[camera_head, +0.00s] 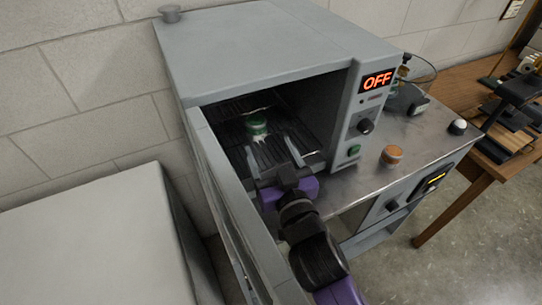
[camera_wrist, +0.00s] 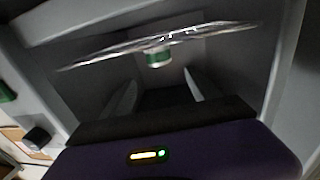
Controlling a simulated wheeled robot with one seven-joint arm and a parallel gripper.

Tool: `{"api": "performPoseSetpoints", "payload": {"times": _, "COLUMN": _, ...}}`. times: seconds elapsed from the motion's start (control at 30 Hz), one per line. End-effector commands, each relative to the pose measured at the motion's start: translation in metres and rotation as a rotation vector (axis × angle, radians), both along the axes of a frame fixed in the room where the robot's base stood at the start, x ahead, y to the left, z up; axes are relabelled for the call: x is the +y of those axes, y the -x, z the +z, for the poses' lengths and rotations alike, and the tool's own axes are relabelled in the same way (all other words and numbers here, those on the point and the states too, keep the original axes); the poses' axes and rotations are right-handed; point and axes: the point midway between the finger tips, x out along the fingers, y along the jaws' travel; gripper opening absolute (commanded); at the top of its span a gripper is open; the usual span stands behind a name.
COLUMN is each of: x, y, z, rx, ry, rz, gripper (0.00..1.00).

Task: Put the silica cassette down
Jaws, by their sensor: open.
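The silica cassette (camera_head: 256,124) is a small round green and white piece on the dark rack inside the grey oven, in the head view. It also shows in the wrist view (camera_wrist: 158,58), beyond my fingers, by the shiny edge of the rack. My gripper (camera_head: 274,151) reaches in through the oven's open front. Its two fingers are apart, with nothing between them. In the wrist view my gripper (camera_wrist: 165,92) points at the cassette, with a gap between the fingertips and it.
The oven (camera_head: 250,45) has its door (camera_head: 228,205) swung open on the left, close beside my arm. Its display (camera_head: 376,80) reads OFF. An orange-brown knobbed item (camera_head: 392,155) stands on the metal bench top (camera_head: 345,185). A wooden table (camera_head: 475,185) is at the right.

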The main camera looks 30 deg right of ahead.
Motion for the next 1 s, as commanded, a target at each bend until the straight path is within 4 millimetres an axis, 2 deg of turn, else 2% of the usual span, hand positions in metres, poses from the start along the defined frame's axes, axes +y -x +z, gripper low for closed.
{"api": "performPoseSetpoints", "payload": {"times": 0.37, "x": 0.001, "y": 0.008, "z": 0.000, "rx": 0.001, "ry": 0.001, "rz": 0.000, "gripper": 0.70}}
{"api": "performPoseSetpoints", "payload": {"times": 0.47, "x": 0.001, "y": 0.018, "z": -0.010, "rx": 0.016, "ry": 0.002, "rz": 0.010, "gripper": 0.70}}
{"api": "performPoseSetpoints", "payload": {"times": 0.53, "x": 0.003, "y": 0.032, "z": -0.022, "rx": 0.034, "ry": 0.002, "rz": 0.025, "gripper": 0.70}}
{"api": "performPoseSetpoints", "payload": {"times": 0.67, "x": 0.006, "y": 0.076, "z": -0.053, "rx": 0.083, "ry": 0.002, "rz": 0.065, "gripper": 0.70}}
{"api": "performPoseSetpoints", "payload": {"times": 0.8, "x": 0.008, "y": 0.136, "z": -0.078, "rx": 0.133, "ry": -0.001, "rz": 0.108, "gripper": 0.70}}
{"api": "performPoseSetpoints", "payload": {"times": 1.0, "x": 0.007, "y": 0.220, "z": -0.093, "rx": 0.190, "ry": -0.012, "rz": 0.143, "gripper": 0.70}}
